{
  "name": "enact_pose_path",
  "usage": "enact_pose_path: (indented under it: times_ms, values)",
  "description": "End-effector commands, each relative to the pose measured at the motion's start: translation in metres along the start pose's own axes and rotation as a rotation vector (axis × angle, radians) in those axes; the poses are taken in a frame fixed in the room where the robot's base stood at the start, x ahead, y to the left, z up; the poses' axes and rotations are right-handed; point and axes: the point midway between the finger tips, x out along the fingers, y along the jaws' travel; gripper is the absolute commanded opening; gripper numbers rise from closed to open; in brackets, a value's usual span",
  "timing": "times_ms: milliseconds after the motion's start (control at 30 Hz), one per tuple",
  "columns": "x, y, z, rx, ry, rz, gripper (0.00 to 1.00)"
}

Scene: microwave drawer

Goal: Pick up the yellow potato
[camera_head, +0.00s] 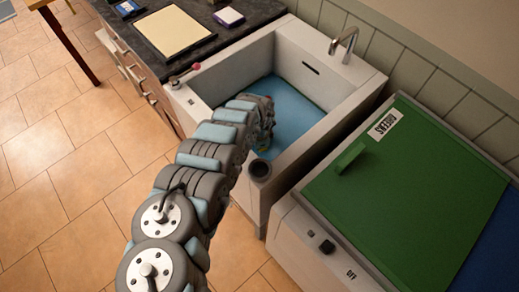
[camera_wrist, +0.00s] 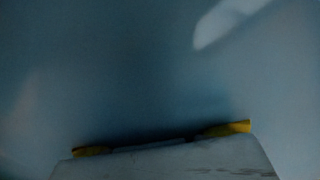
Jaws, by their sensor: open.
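My gripper (camera_head: 265,142) is down inside the white sink, over its blue bottom. The arm hides most of the gripper in the head view. In the wrist view, the grey body of my gripper (camera_wrist: 160,143) fills the lower edge, with a yellow patch at either side of it. I cannot tell whether these patches are finger parts or something behind them. The gripper is open. I cannot make out the yellow potato clearly in either view.
The sink (camera_head: 289,50) has raised walls around my gripper and a faucet (camera_head: 345,42) at the back. A green-lidded unit (camera_head: 395,180) with a raised handle stands to the right. A dark counter (camera_head: 140,14) with a board (camera_head: 174,34) lies to the left.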

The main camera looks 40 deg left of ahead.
Motion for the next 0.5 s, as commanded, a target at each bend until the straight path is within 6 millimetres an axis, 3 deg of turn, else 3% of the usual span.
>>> enact_pose_path:
  times_ms: [100,367,500]
  values:
    - [-0.0007,-0.0001,0.0,0.0,0.0,0.0,0.87]
    - [-0.0007,0.0,0.0,0.0,0.0,0.0,0.14]
    - [-0.0007,0.0,0.0,0.0,0.0,0.0,0.13]
